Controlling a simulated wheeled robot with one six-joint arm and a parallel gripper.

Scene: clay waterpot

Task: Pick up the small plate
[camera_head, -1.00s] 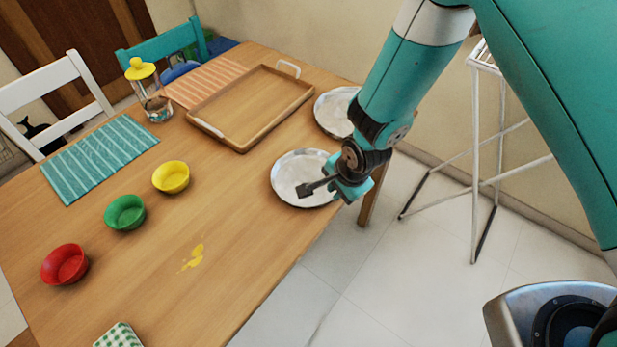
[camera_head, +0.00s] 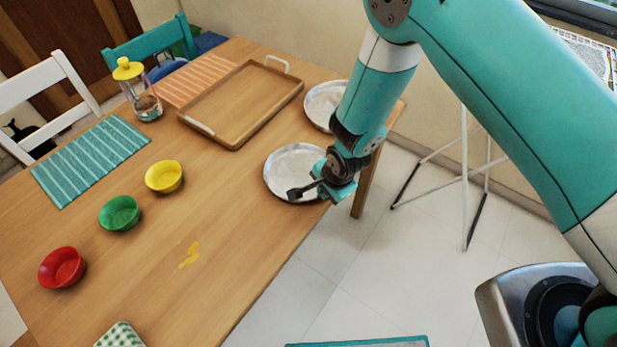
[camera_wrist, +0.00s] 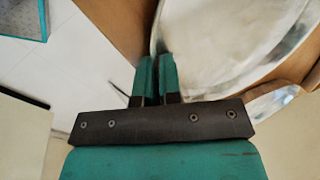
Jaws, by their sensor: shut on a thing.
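Two round, silvery-rimmed plates lie along the right side of the table. The near plate (camera_head: 284,165) looks flat on the tabletop; I cannot tell which plate is smaller. My gripper (camera_head: 323,178) is at the near plate's right rim, by the table edge. In the wrist view, the two teal fingers of my gripper (camera_wrist: 157,65) are close together at the rim of the pale plate (camera_wrist: 215,35), shut on it. The exact contact is hard to see. The far plate (camera_head: 321,103) lies behind, partly hidden by my arm.
A wooden tray (camera_head: 240,100) stands left of the plates. Yellow (camera_head: 164,177), green (camera_head: 119,214) and red (camera_head: 61,268) bowls stand further left, near a yellow-lidded jar (camera_head: 140,95). A white rack (camera_head: 465,170) stands on the floor at right. A yellow spill (camera_head: 189,256) marks the table.

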